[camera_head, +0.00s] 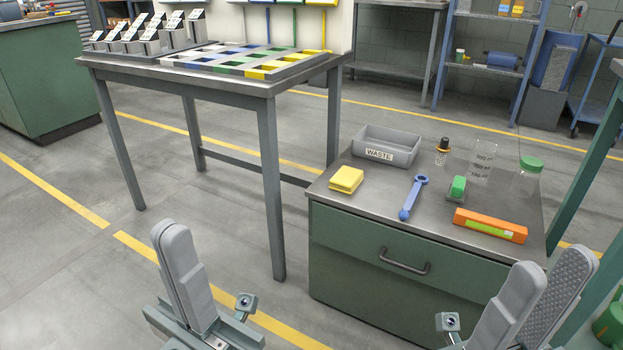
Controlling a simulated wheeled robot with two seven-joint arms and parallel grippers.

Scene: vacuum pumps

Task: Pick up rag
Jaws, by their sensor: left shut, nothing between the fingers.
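The rag is a yellow folded cloth (346,180) lying at the left front of the metal top of a green drawer cabinet (330,203). My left gripper (172,240) is at the lower left, over the floor, with its fingers together and nothing between them. It is well apart from the rag, to its left and nearer to me. My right gripper (551,278) is at the lower right in front of the cabinet. Its fingers are spread apart and it looks empty.
On the cabinet are a grey WASTE bin (387,147), a blue wrench-like tool (414,196), an orange box (490,225), a small green-topped item (457,188), a beaker (483,162) and a green-lidded jar (529,176). A table (270,87) stands behind left. Floor before it is clear.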

